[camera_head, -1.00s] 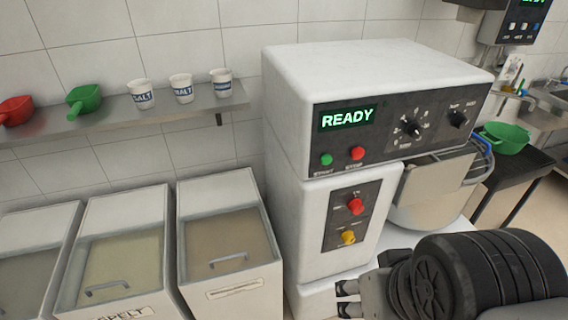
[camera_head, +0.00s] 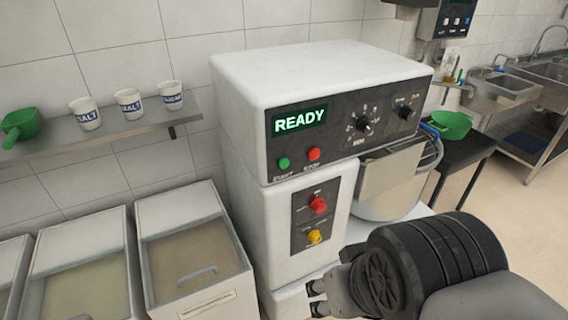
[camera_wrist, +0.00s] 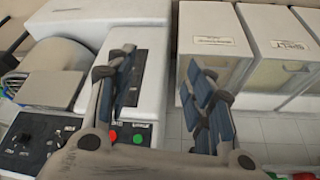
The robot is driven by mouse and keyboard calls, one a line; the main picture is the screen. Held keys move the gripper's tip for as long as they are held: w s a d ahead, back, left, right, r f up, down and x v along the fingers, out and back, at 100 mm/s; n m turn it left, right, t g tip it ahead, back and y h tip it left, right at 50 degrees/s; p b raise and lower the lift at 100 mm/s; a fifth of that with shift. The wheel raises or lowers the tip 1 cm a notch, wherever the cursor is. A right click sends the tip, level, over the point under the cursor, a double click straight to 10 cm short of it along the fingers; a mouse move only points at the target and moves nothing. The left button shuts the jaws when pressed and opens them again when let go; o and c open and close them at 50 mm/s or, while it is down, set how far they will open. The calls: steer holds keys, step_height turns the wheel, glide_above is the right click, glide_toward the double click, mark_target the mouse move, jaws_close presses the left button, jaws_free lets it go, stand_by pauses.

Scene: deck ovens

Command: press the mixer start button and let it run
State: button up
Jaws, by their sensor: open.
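The white mixer (camera_head: 300,85) stands in the middle of the head view. Its display (camera_head: 300,119) reads READY in green. The green start button (camera_head: 284,163) sits below the display, with the red stop button (camera_head: 314,154) to its right. In the wrist view the green button (camera_wrist: 138,138) and red button (camera_wrist: 112,136) show near the bottom. My gripper (camera_head: 314,298) is low in front of the mixer, below and apart from the start button. In the wrist view my gripper (camera_wrist: 165,90) has its fingers spread wide with nothing between them.
A lower panel (camera_head: 317,215) on the mixer has a red and a yellow control. Flour bins (camera_head: 190,250) stand left of it. A wall shelf (camera_head: 110,130) holds a green scoop (camera_head: 22,124) and labelled cups. A bowl (camera_head: 385,200) sits under the mixer head. Floor is free at right.

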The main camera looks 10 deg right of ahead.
jaws_close()
stand_by(0.4)
stand_by(1.2)
